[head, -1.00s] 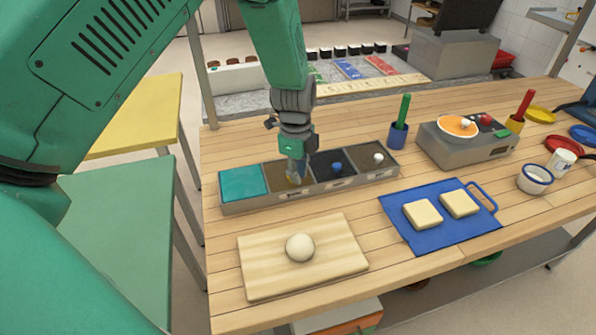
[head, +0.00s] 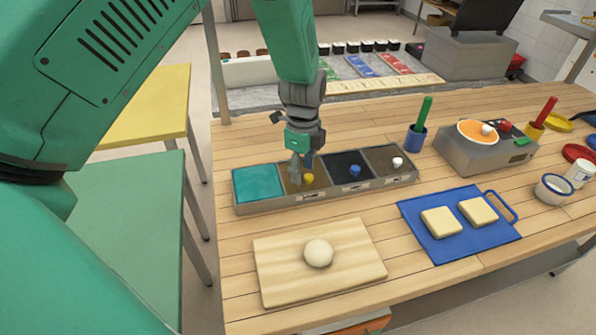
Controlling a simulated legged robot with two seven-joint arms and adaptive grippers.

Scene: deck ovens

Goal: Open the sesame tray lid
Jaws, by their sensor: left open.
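A long grey topping tray (head: 335,196) stands on the wooden table with a row of compartments. The left one is teal. The others are brown with a yellow knob (head: 309,179), black with a blue knob (head: 355,171), and brown with a white knob (head: 397,162). The labels are too small to read, so I cannot tell which lid is sesame. My left gripper (head: 301,170) points down over the yellow-knob compartment, open, with its fingertips close to the knob, mostly on its left. I cannot tell whether they touch it. My right gripper is out of view.
A wooden board (head: 272,280) with a dough ball (head: 319,253) lies in front of the tray. A blue board (head: 440,250) with two pale squares lies at right. A blue cup (head: 415,139) with a green stick and a grey appliance (head: 478,158) stand behind.

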